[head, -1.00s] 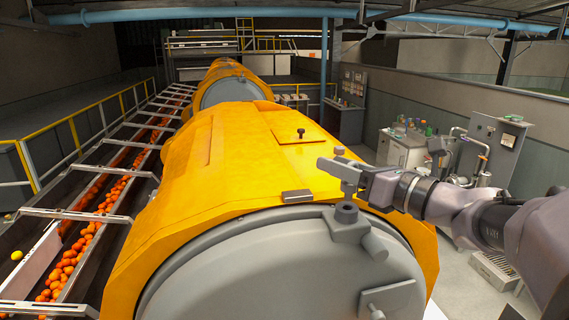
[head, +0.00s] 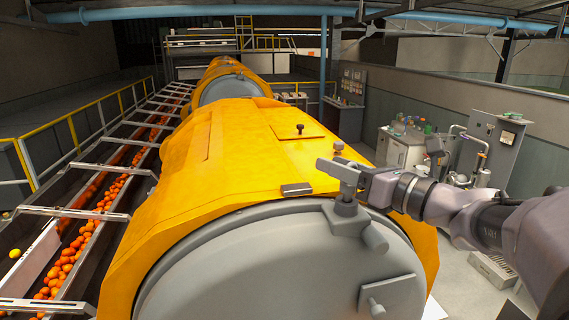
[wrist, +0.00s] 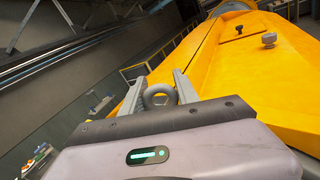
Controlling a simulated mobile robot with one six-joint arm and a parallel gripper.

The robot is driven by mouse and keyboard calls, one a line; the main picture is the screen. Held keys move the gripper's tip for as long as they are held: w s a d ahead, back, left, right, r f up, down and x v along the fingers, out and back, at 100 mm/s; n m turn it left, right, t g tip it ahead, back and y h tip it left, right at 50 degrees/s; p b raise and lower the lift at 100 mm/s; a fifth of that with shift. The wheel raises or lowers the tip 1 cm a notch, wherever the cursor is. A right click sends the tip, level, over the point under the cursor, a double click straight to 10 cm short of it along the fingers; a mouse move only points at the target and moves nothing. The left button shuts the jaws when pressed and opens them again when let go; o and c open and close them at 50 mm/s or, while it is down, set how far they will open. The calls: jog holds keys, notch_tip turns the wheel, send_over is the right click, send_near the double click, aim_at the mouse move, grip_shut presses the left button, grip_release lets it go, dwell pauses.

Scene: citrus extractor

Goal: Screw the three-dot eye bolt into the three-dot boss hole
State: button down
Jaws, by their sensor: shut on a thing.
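My gripper (head: 345,177) is shut on a grey eye bolt. In the wrist view, the bolt's ring (wrist: 159,95) sits between the two fingers. In the head view, the bolt hangs upright right above the grey boss (head: 347,218) at the top of the drum's round end cover. The bolt's lower end meets the top of the boss and hides the hole. I cannot tell how deep the shank sits in it. The dot marks are too small to see or hidden.
The yellow extractor housing (head: 225,150) lies behind the boss. A dark knob (head: 300,129) and a grey knob (head: 339,146) stand on it, and a grey latch plate (head: 297,190) lies at its front edge. An orange-filled conveyor (head: 85,235) runs at the left.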

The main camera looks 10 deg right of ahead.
jog(key=shift+f+b, duration=0.5)
jog(key=shift+f, duration=0.2)
jog(key=c, duration=0.8)
grip_release()
jog(key=shift+c, duration=0.2)
jog(key=b+v, duration=0.4)
jog(key=v, duration=1.3)
jog(key=shift+s, duration=0.25)
